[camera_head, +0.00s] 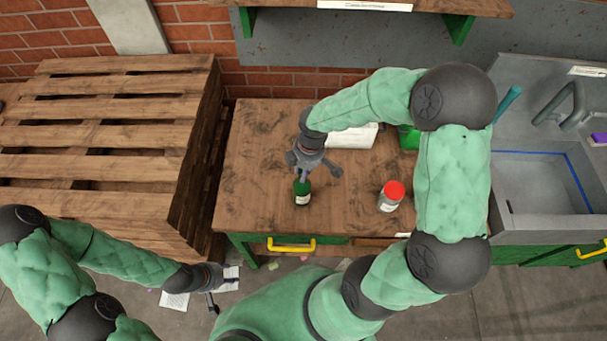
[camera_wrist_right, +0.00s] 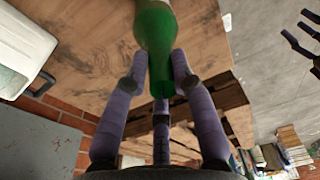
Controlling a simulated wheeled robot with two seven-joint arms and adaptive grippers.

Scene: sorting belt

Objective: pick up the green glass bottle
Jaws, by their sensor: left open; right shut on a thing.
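The green glass bottle (camera_head: 302,192) with a pale label is upright at the wooden table (camera_head: 250,150), left of the red-lidded jar. My right gripper (camera_head: 302,176) comes down from above and is shut on the bottle's upper part. In the right wrist view the bottle (camera_wrist_right: 155,40) lies between the purple-grey fingers (camera_wrist_right: 160,80). Whether its base touches the table top is not clear. My left gripper (camera_head: 213,290) is low at the left, above the floor and away from the table, open and empty.
A jar with a red lid (camera_head: 391,196) stands right of the bottle. A white box (camera_head: 352,136) and a green object (camera_head: 408,138) are at the back. Wooden pallets (camera_head: 110,150) stand left, a sink (camera_head: 545,180) right. The table's front left is clear.

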